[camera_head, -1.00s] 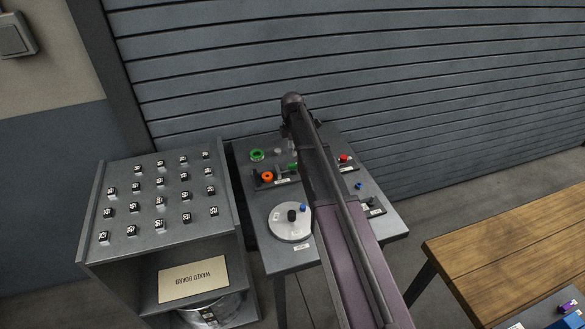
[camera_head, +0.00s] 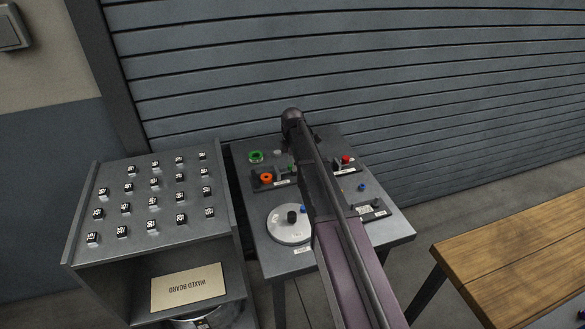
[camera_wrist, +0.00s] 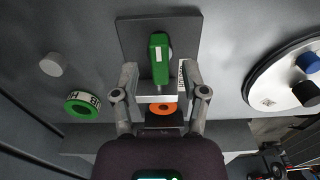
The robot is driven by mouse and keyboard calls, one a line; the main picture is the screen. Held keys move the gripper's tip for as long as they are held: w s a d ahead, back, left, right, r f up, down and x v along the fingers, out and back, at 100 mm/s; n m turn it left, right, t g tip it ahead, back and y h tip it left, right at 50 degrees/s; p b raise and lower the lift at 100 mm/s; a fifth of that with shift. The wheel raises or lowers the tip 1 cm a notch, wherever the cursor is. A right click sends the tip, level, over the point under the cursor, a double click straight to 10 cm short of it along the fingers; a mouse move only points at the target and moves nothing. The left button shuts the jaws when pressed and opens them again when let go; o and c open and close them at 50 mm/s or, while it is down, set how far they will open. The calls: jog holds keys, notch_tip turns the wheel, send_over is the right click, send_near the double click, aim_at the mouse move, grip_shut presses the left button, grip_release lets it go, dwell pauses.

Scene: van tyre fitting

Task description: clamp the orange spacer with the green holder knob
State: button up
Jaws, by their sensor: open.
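The orange spacer (camera_head: 266,178) sits in a dark holder on the table, at the left of the arm in the head view. In the wrist view the spacer (camera_wrist: 163,108) shows between my gripper's fingers, nearer my palm. The green holder knob (camera_wrist: 160,58) lies on the same holder, between and slightly beyond the fingertips. In the head view the knob (camera_head: 291,168) is partly hidden by my arm. My gripper (camera_wrist: 159,74) is open, one finger on each side of the holder, with gaps to the knob. Whether the fingers touch the holder cannot be told.
A green ring (camera_wrist: 82,105) and a grey cylinder (camera_wrist: 52,64) lie left of the holder. A round white plate (camera_head: 290,222) with black and blue knobs stands nearer the front. A red button (camera_head: 346,159) is right of my arm. A grey shelf (camera_head: 150,243) stands at left.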

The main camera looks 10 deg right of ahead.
jog(key=shift+f, duration=0.2)
grip_shut()
